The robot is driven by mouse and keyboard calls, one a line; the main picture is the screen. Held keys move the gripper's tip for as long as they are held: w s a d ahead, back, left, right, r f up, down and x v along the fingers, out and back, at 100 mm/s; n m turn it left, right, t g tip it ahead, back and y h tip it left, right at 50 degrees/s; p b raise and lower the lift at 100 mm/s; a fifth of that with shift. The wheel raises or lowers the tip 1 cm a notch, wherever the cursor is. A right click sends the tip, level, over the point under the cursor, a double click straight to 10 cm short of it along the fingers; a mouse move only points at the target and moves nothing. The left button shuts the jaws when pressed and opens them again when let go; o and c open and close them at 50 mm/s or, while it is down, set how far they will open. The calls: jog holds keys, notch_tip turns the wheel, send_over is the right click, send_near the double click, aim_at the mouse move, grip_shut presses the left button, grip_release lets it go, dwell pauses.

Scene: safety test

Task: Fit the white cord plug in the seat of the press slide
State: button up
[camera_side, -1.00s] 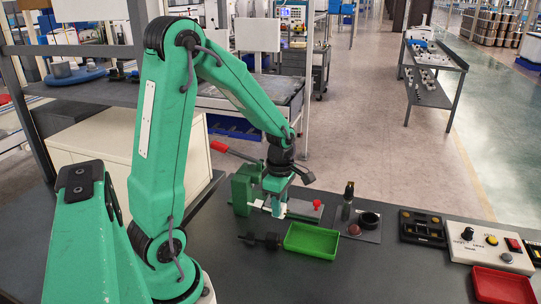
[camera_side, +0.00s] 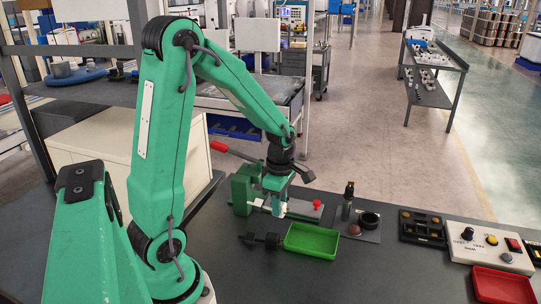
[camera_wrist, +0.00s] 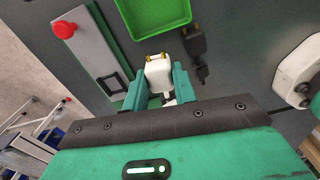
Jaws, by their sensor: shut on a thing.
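My gripper (camera_side: 277,198) is shut on the white cord plug (camera_wrist: 158,75). In the wrist view the plug sits between the two green fingers, its metal prongs pointing away from my gripper, toward the green tray. The grey press slide (camera_wrist: 88,45) with its red knob lies left of the plug there, with a dark rectangular seat near its lower end (camera_wrist: 112,86). The plug is beside the seat, not in it; its height is unclear. In the side view my gripper is just in front of the green press (camera_side: 242,188), partly hiding the slide (camera_side: 304,211).
A black plug (camera_wrist: 195,45) lies on the table beside the green tray (camera_side: 311,241). A bottle and round parts stand on a small plate (camera_side: 362,229) to the right. Further right are a black holder (camera_side: 422,228), a control box (camera_side: 490,245) and a red tray (camera_side: 503,287).

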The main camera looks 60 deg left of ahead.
notch_tip(320, 180, up, 8)
jog(key=shift+f, duration=0.15)
jog(key=shift+w+a, duration=0.65)
jog(key=shift+w, duration=0.6)
jog(key=n, duration=0.1)
send_over(299, 206)
jog(key=shift+f, duration=2.5)
jog(key=shift+f, duration=0.15)
jog(key=shift+f, duration=2.55)
jog(key=shift+f, duration=1)
jog(key=o, duration=1.5)
